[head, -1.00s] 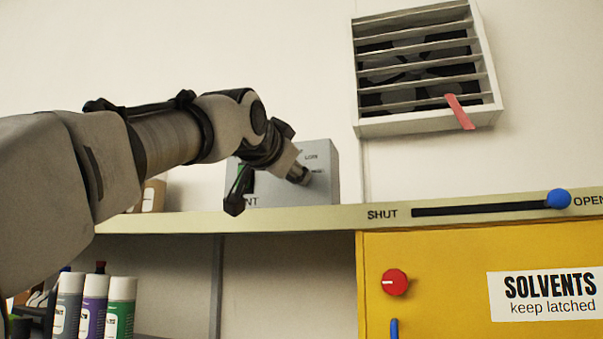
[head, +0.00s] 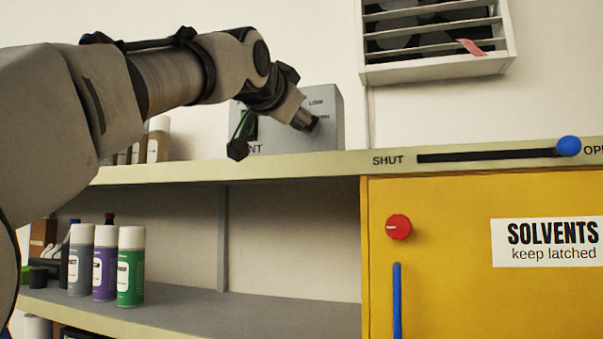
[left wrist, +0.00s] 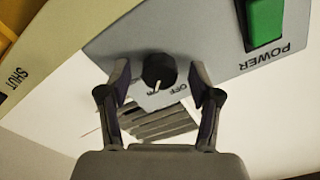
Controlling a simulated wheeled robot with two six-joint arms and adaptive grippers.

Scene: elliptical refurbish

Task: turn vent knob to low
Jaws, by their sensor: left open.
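The grey vent control box (head: 333,130) stands on the shelf top, partly hidden by my left arm in the head view. My left gripper (left wrist: 159,78) is open, with one finger on each side of the knob. Gaps show between the fingers and the knob. The gripper also shows in front of the box in the head view (head: 272,134). A LOW label (head: 316,103) shows at the box's right. My right gripper is in neither view.
A green power switch (left wrist: 267,22) is on the box near the knob. A blue-knobbed slider (head: 568,146) runs along the shelf edge above a yellow solvents cabinet (head: 450,290). Spray cans (head: 131,270) stand below. A louvred vent (head: 440,70) with a red ribbon (head: 470,47) hangs above.

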